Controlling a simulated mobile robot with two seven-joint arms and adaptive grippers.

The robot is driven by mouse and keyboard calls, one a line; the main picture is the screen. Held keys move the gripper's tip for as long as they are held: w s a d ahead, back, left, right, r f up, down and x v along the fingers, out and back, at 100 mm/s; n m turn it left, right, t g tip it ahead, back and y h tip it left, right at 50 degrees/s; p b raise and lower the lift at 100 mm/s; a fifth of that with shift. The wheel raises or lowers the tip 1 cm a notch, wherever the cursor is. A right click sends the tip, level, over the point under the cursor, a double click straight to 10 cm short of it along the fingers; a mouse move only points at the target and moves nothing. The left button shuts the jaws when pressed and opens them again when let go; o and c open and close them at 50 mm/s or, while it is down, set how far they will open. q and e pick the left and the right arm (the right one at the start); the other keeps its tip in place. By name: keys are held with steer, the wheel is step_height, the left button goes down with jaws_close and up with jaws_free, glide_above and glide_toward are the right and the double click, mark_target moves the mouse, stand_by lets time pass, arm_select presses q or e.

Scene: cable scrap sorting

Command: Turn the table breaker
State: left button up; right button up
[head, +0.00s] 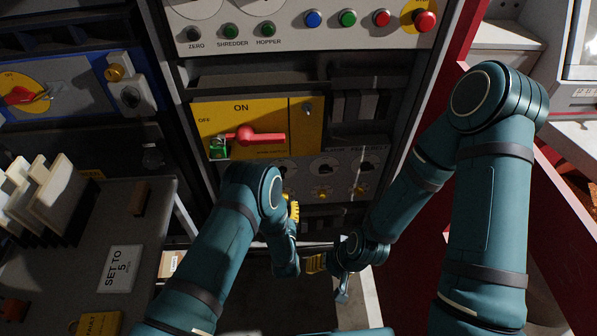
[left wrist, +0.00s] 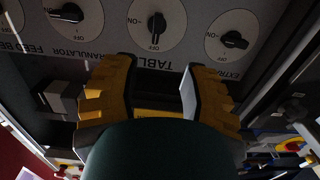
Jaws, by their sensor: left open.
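The table breaker (left wrist: 155,27) is a black rotary handle on a pale round dial above the word TABLE in the left wrist view. Its handle stands vertical in that view, in line with the OFF mark; the ON mark is to the left. My left gripper (left wrist: 160,92) is open, with its two yellow fingers apart below the dial in that view, and nothing is seen held. In the head view the left gripper (head: 292,212) is just below the row of dials and partly hidden by my arm. My right gripper (head: 316,263) is lower, away from the panel; its jaw gap is unclear.
The granulator dial (left wrist: 66,12) and extraction dial (left wrist: 234,40) flank the table dial. Above the row in the head view is a yellow switch panel (head: 215,115) with a red handle (head: 255,138) and a green padlock (head: 218,148). A red wall (head: 445,100) borders the right side.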

arm_select(q)
steer(key=w+b, duration=0.1)
steer(key=w, duration=0.3)
steer(key=w+b, duration=0.1)
steer(key=w, duration=0.4)
steer(key=w+b, duration=0.1)
steer(key=w, duration=0.3)
steer(key=shift+w+d+r, duration=0.1)
steer(key=shift+w+d, duration=0.15)
steer(key=shift+w, duration=0.15)
jaws_close()
